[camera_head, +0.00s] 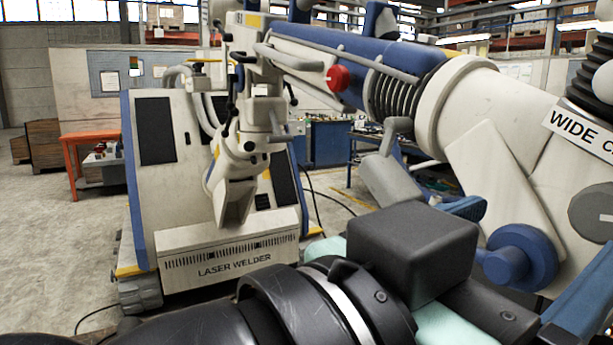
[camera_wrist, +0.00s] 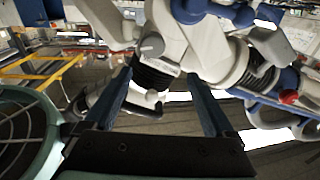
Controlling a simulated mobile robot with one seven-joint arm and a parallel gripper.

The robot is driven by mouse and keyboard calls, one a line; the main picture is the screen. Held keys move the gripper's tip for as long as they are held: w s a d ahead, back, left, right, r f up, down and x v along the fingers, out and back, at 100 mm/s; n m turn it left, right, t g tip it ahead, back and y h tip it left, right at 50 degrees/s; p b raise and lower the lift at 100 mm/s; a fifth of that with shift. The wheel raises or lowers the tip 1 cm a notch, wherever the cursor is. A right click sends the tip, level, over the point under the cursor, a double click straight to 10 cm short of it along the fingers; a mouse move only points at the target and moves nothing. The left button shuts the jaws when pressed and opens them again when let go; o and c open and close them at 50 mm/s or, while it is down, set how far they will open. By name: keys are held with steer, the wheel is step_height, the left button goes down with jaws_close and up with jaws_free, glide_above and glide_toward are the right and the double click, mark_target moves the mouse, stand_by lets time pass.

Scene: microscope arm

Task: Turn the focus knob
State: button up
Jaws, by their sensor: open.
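My gripper (camera_wrist: 161,74) is open, with its two blue fingers spread and nothing between them. In the head view, its dark body and blue fingers are at the lower right, partly cut off. A large white and blue jointed arm (camera_head: 486,112) spans the upper right. A round blue knob (camera_head: 520,258) sits low on its white housing, beyond my gripper; a blue knob (camera_wrist: 188,10) also shows at the wrist view's top. A red knob (camera_head: 338,78) is on the blue arm section and at the wrist view's right (camera_wrist: 289,97). I cannot tell which is the focus knob.
A white laser welder cabinet (camera_head: 220,248) stands left of centre, beneath the jointed arm's head. Black ribbed bellows (camera_wrist: 153,77) and a handle with a white ball appear beyond my fingers. An orange table (camera_head: 92,138) and open concrete floor (camera_head: 45,235) are at left.

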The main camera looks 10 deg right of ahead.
mark_target(599, 215)
steer(key=shift+g, duration=0.5)
steer(key=x, duration=1.2)
steer(key=shift+s+d+f+p, duration=0.25)
steer(key=shift+d+p, duration=0.1)
steer(key=shift+d, duration=0.15)
